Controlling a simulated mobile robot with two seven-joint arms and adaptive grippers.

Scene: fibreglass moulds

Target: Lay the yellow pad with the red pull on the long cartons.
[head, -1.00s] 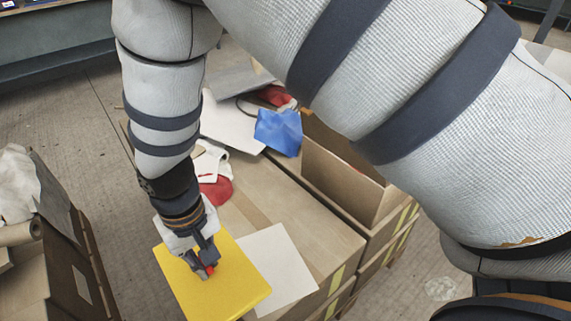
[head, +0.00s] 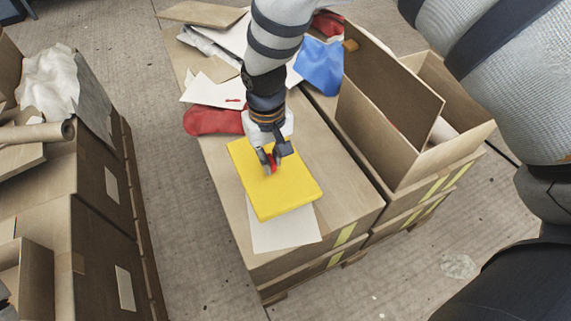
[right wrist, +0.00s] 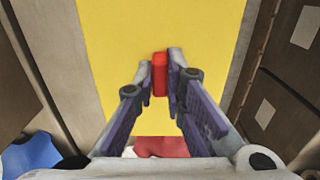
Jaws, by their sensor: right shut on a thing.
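The yellow pad (head: 290,190) is over the near part of the long cartons (head: 340,185) in the head view, partly covering a pale sheet. I cannot tell whether it touches the carton top or hangs just above it. Its red pull (head: 268,168) is between the fingers of my right gripper (head: 273,160). The right wrist view shows the red pull (right wrist: 160,73) pinched between both fingertips (right wrist: 161,80), with the yellow pad (right wrist: 115,50) below. My left gripper is out of view.
The pale sheet (head: 285,231) lies flat on the carton top. A red cloth (head: 212,120), a blue cloth (head: 320,66) and several boards lie farther back. An open carton (head: 405,130) stands on the right. Other cartons (head: 100,200) stand left across a floor gap.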

